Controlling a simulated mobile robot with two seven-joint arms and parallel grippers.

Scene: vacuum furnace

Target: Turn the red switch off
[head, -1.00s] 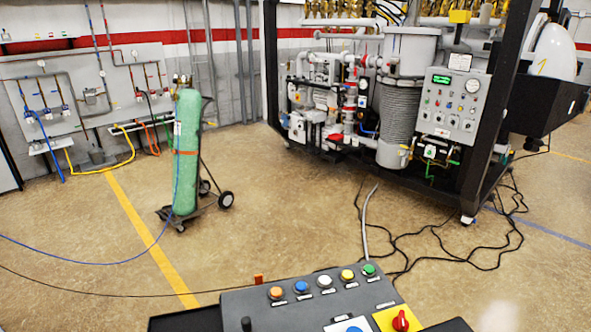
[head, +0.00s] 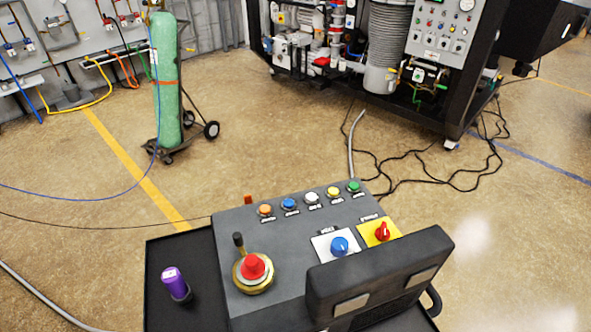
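The red switch (head: 382,232) is a red rotary knob on a yellow plate, at the right side of the sloped grey control panel (head: 290,234). Its pointer stands roughly upright in the head view; the plate's lettering is too small to read. A blue knob (head: 339,246) on a white plate sits just left of it. A black block (head: 380,268) with two pale plates covers the panel's lower right corner, just below the knobs; I cannot tell what it belongs to. I make out neither of my grippers in the head view.
A red mushroom button (head: 253,266) and a black lever (head: 239,243) are on the panel's left. Several coloured buttons line its far edge. A purple-capped object (head: 175,284) stands on the black tray (head: 160,250). A green gas cylinder (head: 166,85) and furnace rig (head: 389,60) stand beyond open floor.

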